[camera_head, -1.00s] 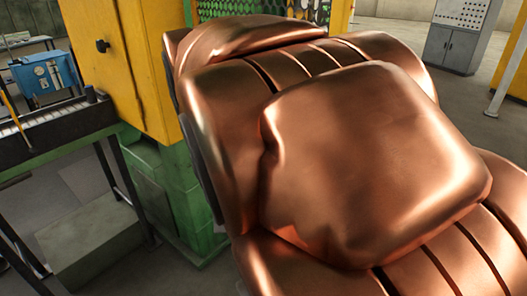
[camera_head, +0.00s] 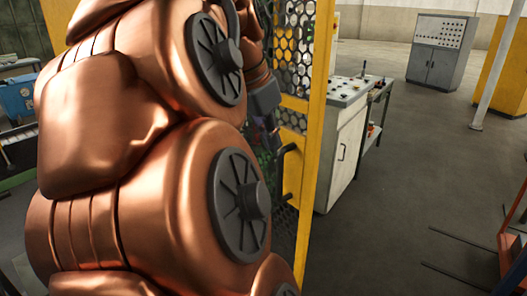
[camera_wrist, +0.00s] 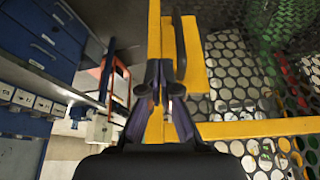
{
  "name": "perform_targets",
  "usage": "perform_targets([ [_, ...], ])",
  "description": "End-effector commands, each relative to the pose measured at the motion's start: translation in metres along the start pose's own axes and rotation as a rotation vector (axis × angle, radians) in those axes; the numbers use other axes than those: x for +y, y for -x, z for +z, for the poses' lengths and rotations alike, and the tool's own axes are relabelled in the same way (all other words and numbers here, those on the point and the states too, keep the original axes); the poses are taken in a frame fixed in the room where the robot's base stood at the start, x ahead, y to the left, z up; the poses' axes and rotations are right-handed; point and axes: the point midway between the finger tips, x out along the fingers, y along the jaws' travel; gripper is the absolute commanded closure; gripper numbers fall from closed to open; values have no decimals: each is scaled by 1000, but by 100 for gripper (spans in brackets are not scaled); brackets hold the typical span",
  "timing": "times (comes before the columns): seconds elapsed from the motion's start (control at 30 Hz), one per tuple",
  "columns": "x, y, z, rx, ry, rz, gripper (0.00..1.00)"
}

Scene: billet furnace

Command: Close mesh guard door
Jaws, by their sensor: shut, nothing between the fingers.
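The mesh guard door (camera_head: 316,130) has a yellow frame with dark perforated mesh and stands upright right of my copper arm in the head view. Its black handle (camera_head: 285,168) is on the yellow frame. In the wrist view the yellow door frame (camera_wrist: 154,30) runs down the middle, with the dark handle (camera_wrist: 180,48) beside it and mesh to the right. My gripper (camera_wrist: 156,88) is shut and empty, its tips in front of the yellow frame near the handle. I cannot tell whether they touch it. My arm hides part of the door in the head view.
A white control desk (camera_head: 343,140) stands just behind the door to the right. A grey cabinet (camera_head: 440,50) is at the back. An orange frame with dark bars (camera_head: 512,235) is at the right edge. The floor between is clear.

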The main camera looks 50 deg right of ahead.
Motion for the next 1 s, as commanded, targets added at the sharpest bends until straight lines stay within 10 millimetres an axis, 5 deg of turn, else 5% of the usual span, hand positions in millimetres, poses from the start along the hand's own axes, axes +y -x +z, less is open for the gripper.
perform_targets([
  [0.87,0,-95,0,-2,3,1,100],
  [1.0,0,-102,-17,-3,0,1,100],
])
